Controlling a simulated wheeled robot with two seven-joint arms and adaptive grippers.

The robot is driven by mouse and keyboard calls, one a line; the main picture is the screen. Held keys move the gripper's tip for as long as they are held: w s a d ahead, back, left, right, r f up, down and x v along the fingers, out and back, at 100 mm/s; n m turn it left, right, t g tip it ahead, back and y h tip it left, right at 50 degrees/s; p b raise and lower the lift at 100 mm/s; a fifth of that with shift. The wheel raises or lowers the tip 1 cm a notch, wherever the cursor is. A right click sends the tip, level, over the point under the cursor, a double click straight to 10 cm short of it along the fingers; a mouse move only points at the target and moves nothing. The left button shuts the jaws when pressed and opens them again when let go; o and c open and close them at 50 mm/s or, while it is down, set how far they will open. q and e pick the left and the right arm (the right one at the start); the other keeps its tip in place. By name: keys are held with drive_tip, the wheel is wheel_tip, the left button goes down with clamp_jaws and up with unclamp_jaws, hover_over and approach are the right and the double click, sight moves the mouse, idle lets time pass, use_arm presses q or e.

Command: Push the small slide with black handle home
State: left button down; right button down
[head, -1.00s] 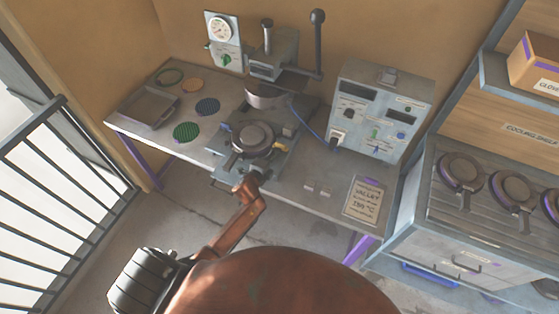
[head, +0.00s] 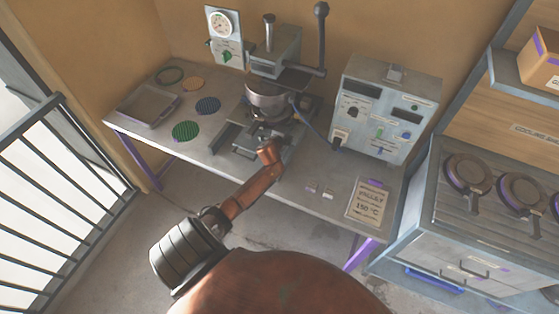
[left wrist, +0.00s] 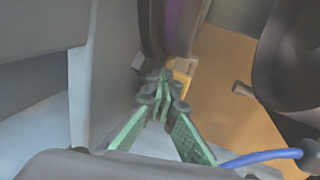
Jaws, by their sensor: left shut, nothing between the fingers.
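The press (head: 268,85) stands at the back of the table, with its slide bed (head: 245,143) in front. The round mould that was on the bed is now under the press head and mostly hidden. My left arm reaches to the bed from the front, and its forearm covers part of it. My left gripper (left wrist: 163,88) shows green fingers in the left wrist view, shut and empty, close to a small yellow part (left wrist: 182,72). I cannot make out the black handle; the arm or press may hide it. My right gripper is not in view.
A control box (head: 388,108) stands right of the press, and a lever (head: 321,35) rises beside it. A tray (head: 148,105) and several coloured discs lie on the left. A recipe card (head: 368,202) lies at the front right. Cooling shelves stand at far right.

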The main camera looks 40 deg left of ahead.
use_arm(q)
drive_tip(key=shift+w+d+r, duration=0.1)
drive_tip(key=shift+r, duration=0.05)
idle(0.3)
drive_tip(key=v, duration=1.2)
drive_tip(key=shift+f, duration=0.2)
